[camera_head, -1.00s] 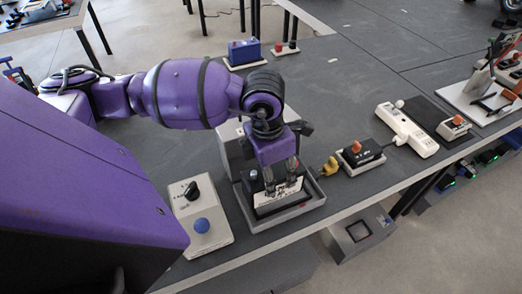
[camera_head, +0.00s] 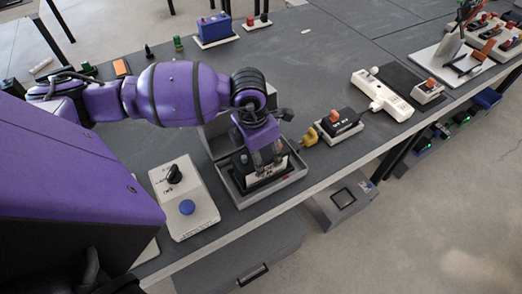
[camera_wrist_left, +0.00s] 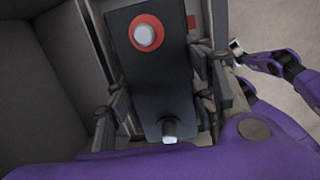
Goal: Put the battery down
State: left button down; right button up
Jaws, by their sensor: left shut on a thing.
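The battery is a dark block with a red-ringed terminal (camera_wrist_left: 148,65) and a bare metal terminal at its near end in the left wrist view. In the head view the battery (camera_head: 257,178) sits low inside a grey open tray (camera_head: 268,198) at the table's front edge. My left gripper (camera_head: 266,166) reaches down into the tray, its fingers shut on the battery's two sides. The battery's underside is hidden, so I cannot tell if it touches the tray floor. A purple arm with a small end, apparently my right gripper (camera_wrist_left: 238,48), shows in the left wrist view.
A control box (camera_head: 184,200) with a black knob and blue button stands left of the tray. A yellow plug (camera_head: 309,137) and a black switch unit (camera_head: 340,122) lie right of it. A white power strip (camera_head: 383,95) lies farther right.

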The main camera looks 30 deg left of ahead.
pick_arm(q)
jog(key=shift+w+r, duration=0.15)
jog(key=c, duration=0.8)
grip_release()
jog(key=shift+s+f, duration=0.2)
notch_tip(320, 180, up, 12)
jog(key=s, duration=0.1)
jog(key=shift+s+a, duration=0.15)
jog(key=shift+a, duration=0.2)
